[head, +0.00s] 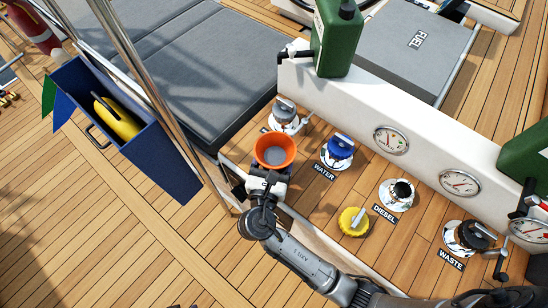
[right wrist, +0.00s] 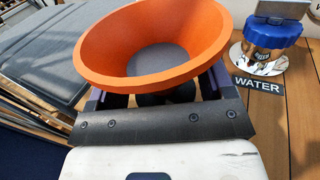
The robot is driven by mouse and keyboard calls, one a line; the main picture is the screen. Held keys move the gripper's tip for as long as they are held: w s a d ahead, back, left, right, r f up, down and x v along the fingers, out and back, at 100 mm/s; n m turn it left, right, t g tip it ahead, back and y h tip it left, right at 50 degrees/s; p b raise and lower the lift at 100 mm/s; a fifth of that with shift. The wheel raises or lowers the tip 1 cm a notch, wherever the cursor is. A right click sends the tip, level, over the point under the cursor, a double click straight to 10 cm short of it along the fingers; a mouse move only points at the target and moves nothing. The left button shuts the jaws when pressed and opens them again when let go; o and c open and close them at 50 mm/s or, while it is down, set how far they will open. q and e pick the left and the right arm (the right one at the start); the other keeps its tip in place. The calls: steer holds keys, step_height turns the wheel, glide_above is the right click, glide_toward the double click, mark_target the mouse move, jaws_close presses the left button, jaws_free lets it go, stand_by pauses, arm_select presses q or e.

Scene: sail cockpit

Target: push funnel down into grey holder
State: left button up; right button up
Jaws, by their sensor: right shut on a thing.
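The orange funnel (head: 274,143) is upright with its wide mouth up, at the left end of the wooden cockpit ledge in the head view. My right gripper (head: 267,177) is shut on it below the rim. In the right wrist view the funnel (right wrist: 150,78) fills the upper middle, with a finger on each side under its bowl. A flat grey surface shows inside the bowl. The funnel's lower end and whatever is under it are hidden. I cannot make out a separate grey holder. My left gripper is not in view.
The blue-capped water fitting (head: 337,151) stands close right of the funnel. A grey-topped fitting (head: 286,118) is just behind it. A yellow cap (head: 353,222) lies near the diesel fitting (head: 397,194). A blue bin (head: 125,140) hangs left of the steel rail.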

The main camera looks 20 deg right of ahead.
steer(key=shift+f, duration=0.3)
stand_by(0.5)
steer(key=shift+f, duration=0.3)
steer(key=shift+f, duration=0.1)
steer(key=shift+c, duration=0.5)
steer(key=o, duration=0.7)
steer(key=shift+s+a, duration=0.1)
steer(key=shift+p+v, duration=0.75)
steer(key=shift+v, duration=1.1)
steer(key=p+v, duration=0.2)
steer(key=v, duration=0.5)
steer(key=shift+p, duration=0.3)
